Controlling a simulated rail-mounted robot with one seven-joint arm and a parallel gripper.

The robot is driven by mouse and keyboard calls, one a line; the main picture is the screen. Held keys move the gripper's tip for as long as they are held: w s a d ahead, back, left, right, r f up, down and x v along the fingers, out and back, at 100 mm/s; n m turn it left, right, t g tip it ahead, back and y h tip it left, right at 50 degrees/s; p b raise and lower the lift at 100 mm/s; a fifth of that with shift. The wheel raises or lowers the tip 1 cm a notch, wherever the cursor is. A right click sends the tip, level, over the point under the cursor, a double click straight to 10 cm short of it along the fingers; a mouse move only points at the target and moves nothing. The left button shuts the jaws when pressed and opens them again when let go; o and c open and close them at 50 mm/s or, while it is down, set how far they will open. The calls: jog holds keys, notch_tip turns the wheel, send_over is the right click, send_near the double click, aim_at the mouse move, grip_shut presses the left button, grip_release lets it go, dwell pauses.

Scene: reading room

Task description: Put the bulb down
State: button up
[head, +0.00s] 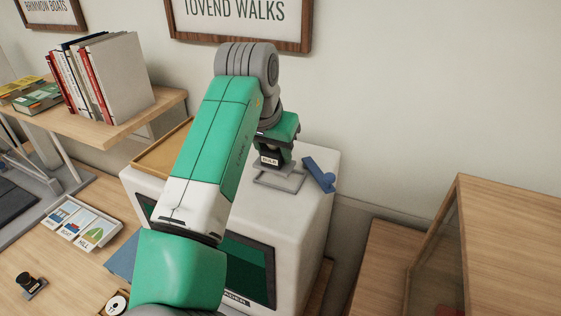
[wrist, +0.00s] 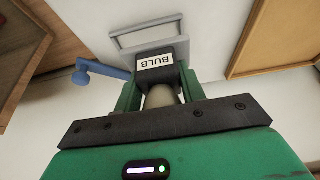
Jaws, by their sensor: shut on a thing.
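The bulb (head: 269,161) has a dark base with a white "BULB" label. It also shows in the wrist view (wrist: 154,72), where a pale rounded part sits between my fingers. My gripper (head: 278,148) is shut on the bulb, with green fingers on both sides of it in the wrist view (wrist: 160,90). The bulb is over a grey open frame (head: 285,185) on top of the white machine (head: 310,215). I cannot tell whether the bulb's base touches the frame or the machine's top.
A blue crank-like piece (head: 319,174) is on the machine's top, close right of the frame. A shallow wooden tray (head: 160,150) is at the left, partly behind my arm. A wooden cabinet (head: 500,220) stands at the right. A small dark labelled item (head: 32,284) is on the desk.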

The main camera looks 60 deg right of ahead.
aim_at(281, 162)
jog(key=shift+s+d, duration=0.3)
jog(key=shift+d, duration=0.05)
jog(key=shift+s+d+f, duration=0.1)
jog(key=shift+d+f, duration=0.05)
jog(key=shift+f, duration=0.75)
jog(key=shift+s+d+f, duration=0.1)
jog(key=shift+f, duration=0.8)
jog(key=shift+f, duration=0.1)
jog(key=o, duration=1)
jog(key=v, duration=1.2)
jog(key=shift+w, duration=0.1)
jog(key=shift+d, duration=0.1)
